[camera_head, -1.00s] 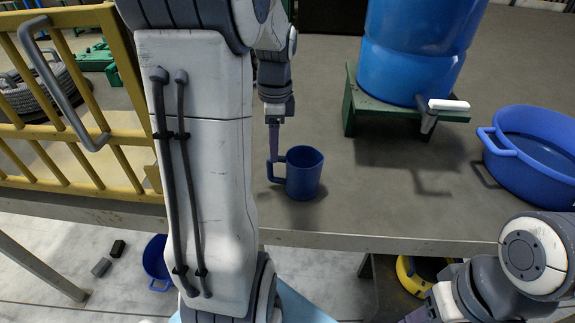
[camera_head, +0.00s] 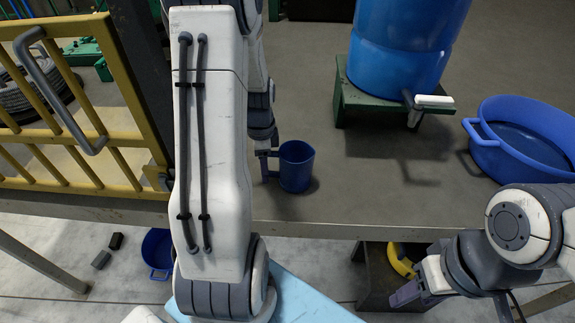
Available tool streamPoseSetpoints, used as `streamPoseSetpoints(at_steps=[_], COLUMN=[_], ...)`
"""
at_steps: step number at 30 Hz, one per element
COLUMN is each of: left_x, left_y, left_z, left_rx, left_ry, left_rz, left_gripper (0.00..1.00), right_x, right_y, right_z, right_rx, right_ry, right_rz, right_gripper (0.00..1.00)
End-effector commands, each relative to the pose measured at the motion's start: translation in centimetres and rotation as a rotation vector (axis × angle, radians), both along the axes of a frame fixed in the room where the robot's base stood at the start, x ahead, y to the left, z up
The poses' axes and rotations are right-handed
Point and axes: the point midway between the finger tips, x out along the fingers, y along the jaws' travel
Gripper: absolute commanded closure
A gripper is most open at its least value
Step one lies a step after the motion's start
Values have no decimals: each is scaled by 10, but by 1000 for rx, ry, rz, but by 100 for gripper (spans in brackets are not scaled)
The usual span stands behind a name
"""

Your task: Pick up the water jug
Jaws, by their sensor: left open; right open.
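The water jug (camera_head: 297,169) is a small blue open-topped jug. It stands upright on the grey table, near its front edge, with its handle on the left side. My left gripper (camera_head: 268,153) is open at the jug's handle. My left arm hides part of the gripper, and I cannot tell whether its fingers touch the handle or straddle it. My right gripper (camera_head: 408,294) is open and empty, low at the right, below the table edge.
A large blue barrel (camera_head: 402,45) with a tap stands on a green stand (camera_head: 377,101) behind the jug. A blue tub (camera_head: 527,136) sits at the right. A yellow railing (camera_head: 70,148) stands at the left. The table between jug and tub is clear.

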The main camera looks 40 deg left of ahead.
Motion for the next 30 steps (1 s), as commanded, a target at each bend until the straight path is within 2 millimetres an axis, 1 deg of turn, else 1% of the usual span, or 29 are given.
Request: streamPoseSetpoints(at_steps=[5,6,8,9,10,30], left_x=[0,0,0,0,0,0], left_y=[0,0,0,0,0,0], left_z=[-1,-1,-1,-1,-1,0], left_rx=[0,0,0,0,0,0], left_ry=[0,0,0,0,0,0], left_rz=[1,1,1,1,1,1], left_gripper=[42,50,73,88,100,100], right_x=[0,0,0,0,0,0], right_y=[0,0,0,0,0,0], right_z=[0,0,-1,0,0,0], right_rx=[0,0,0,0,0,0], right_ry=[0,0,0,0,0,0], right_rz=[0,0,0,0,0,0], right_gripper=[50,50,50,50,50,50])
